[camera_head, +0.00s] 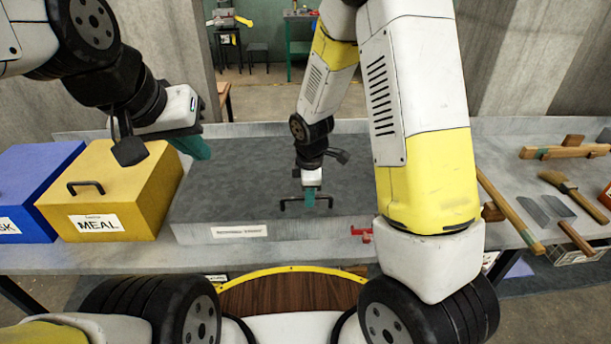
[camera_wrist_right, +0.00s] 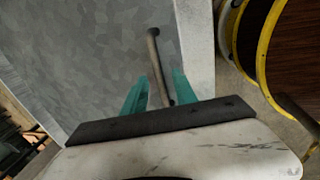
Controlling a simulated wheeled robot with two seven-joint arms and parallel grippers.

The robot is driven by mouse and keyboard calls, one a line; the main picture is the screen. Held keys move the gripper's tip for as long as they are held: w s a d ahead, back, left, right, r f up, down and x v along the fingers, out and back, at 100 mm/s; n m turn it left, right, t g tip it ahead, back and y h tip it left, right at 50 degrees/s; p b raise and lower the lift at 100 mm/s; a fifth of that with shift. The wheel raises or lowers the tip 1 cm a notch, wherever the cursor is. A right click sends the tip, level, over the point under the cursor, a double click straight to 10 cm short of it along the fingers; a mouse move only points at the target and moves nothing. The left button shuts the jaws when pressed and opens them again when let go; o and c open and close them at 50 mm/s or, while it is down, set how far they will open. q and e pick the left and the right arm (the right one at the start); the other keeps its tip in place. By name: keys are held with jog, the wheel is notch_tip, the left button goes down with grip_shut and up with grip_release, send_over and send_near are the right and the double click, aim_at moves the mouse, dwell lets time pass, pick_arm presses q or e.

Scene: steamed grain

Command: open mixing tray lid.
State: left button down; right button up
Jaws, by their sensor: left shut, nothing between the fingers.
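The mixing tray's grey lid (camera_head: 240,180) lies flat and closed on the bench, with a label on its front face. Its dark bar handle (camera_head: 291,202) is near the front edge. My right gripper (camera_head: 308,203) is at the handle. In the right wrist view the right gripper (camera_wrist_right: 161,76) has its teal fingers apart, one on each side of the handle (camera_wrist_right: 153,50); contact cannot be told. My left gripper (camera_head: 197,150) is shut and empty, above the left back part of the tray.
A yellow MEAL box (camera_head: 110,190) with a handle stands left of the tray, and a blue box (camera_head: 35,180) beyond it. A small red item (camera_head: 361,235) is at the tray's front right. A brush (camera_head: 560,186) and wooden-handled tools lie on the right bench.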

jog(key=shift+c, duration=0.2)
grip_shut()
dwell(1.2)
